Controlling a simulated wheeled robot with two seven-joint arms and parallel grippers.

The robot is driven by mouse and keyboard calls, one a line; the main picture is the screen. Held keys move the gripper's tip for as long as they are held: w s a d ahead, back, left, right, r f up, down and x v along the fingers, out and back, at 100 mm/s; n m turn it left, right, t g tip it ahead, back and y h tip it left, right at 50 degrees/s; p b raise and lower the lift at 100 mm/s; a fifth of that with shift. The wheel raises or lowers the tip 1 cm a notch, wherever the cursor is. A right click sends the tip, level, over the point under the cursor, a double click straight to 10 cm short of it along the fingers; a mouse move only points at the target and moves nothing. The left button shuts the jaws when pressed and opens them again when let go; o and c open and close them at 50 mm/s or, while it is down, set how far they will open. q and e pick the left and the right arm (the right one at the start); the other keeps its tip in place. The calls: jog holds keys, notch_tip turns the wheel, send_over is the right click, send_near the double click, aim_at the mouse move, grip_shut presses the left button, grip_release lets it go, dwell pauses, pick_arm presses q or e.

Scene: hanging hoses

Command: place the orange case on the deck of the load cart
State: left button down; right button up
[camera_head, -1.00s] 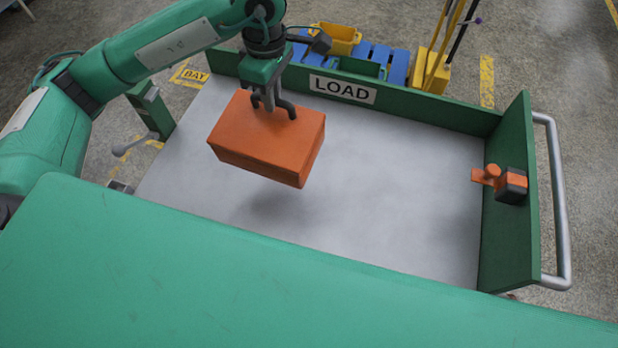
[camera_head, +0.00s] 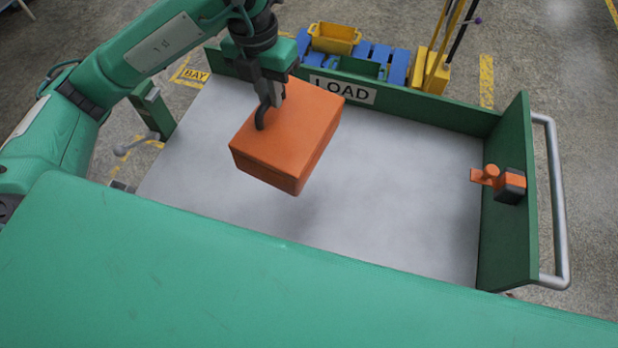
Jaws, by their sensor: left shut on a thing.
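The orange case (camera_head: 290,145) is a closed box held in the air over the left half of the load cart's deck. My left gripper (camera_head: 268,108) is shut on the case at its top, and the case hangs turned and a little tilted. The deck (camera_head: 400,190) of the load cart is a flat grey surface, bare apart from a soft shadow near the case. A green back wall with a LOAD sign (camera_head: 342,90) borders it, partly covered by the case. My right gripper is not in view.
An orange and black fitting (camera_head: 498,183) is fixed on the cart's right green wall, beside a grey handle rail (camera_head: 555,200). A blue pallet with a yellow bin (camera_head: 335,38) stands behind the cart. A large green surface covers the foreground.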

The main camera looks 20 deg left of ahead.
pick_arm(q)
jog(key=shift+s+r+n, duration=0.1)
jog(key=shift+r+n, duration=0.1)
jog(key=shift+n, duration=0.5)
jog(key=shift+f, duration=0.45)
notch_tip(320, 180, down, 19)
jog(key=p, duration=0.2)
jog(key=shift+p, duration=0.3)
jog(key=c, duration=1.4)
grip_release()
jog(key=shift+f, duration=0.1)
jog(key=shift+c, duration=0.2)
